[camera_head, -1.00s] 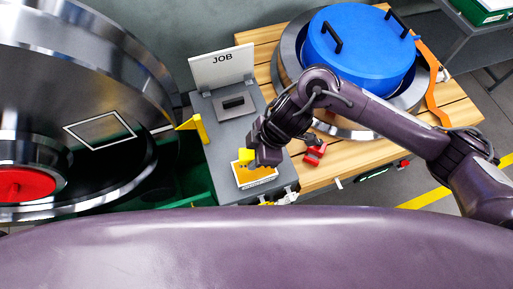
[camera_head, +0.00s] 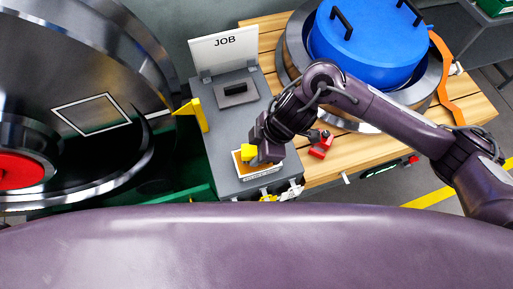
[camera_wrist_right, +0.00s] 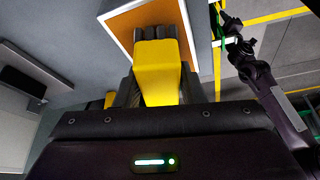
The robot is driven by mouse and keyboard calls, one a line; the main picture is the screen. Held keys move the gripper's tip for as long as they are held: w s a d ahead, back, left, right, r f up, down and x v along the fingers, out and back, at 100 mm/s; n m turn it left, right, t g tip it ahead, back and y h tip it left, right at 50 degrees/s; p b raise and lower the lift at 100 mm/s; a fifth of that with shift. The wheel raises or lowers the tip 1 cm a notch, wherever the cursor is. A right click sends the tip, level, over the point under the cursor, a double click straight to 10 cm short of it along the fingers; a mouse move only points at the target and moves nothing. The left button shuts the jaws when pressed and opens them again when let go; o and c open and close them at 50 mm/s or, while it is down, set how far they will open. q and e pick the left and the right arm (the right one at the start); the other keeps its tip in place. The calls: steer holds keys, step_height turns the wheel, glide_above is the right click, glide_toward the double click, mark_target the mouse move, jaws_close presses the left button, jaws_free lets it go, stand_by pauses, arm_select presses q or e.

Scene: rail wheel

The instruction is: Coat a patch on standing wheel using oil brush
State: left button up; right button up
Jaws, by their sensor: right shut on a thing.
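The standing wheel (camera_head: 62,70) is a large shiny steel disc at the left of the head view, with a red hub centre. A white outlined patch (camera_head: 92,114) shows on its face. The handle also shows in the head view (camera_head: 249,153). It is over the orange, white-rimmed tray (camera_wrist_right: 123,20) on the grey stand; I cannot tell whether it touches. My left gripper is not in view.
The grey stand (camera_head: 226,115) carries a JOB sign (camera_head: 223,49) and a yellow pointed piece (camera_head: 195,112) on its wheel side. On the wooden table (camera_head: 470,100) lie a blue-lidded round part (camera_head: 365,45), a red item (camera_head: 320,147) and an orange strap (camera_head: 442,75).

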mark_target(249, 149)
steer(key=shift+f+b, duration=0.3)
steer(key=shift+f, duration=0.2)
stand_by(0.6)
steer(key=shift+f, duration=0.1)
stand_by(1.5)
steer(key=shift+p, duration=0.35)
step_height(249, 149, up, 7)
steer(key=p, duration=0.7)
steer(key=shift+p, duration=0.35)
